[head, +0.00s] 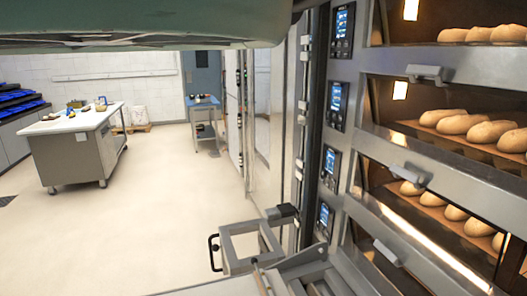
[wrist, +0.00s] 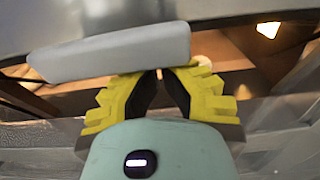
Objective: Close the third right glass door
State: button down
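The deck oven's glass doors form a stack at the right of the head view, with grey handles. An upper handle (head: 426,74), a middle handle (head: 408,175) and a lower handle (head: 387,252) show. I cannot tell which is the third door, or how far each door stands open. In the wrist view, a grey handle bar (wrist: 110,52) crosses just beyond my gripper (wrist: 158,76). Its yellow fingers converge with their tips nearly together, at the bar's lower edge. Contact is unclear, and nothing shows held between them. My gripper is not visible in the head view.
Bread loaves (head: 466,125) lie in the lit decks. Control panels (head: 337,106) line the oven's left side. A metal frame with a black handle (head: 214,252) stands at its foot. A worktable (head: 85,122) is at the left; the floor (head: 150,215) between is clear.

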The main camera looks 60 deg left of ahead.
jog(key=f+p+v, duration=0.1)
jog(key=v, duration=0.9)
jog(key=shift+f, duration=0.3)
dwell(0.8)
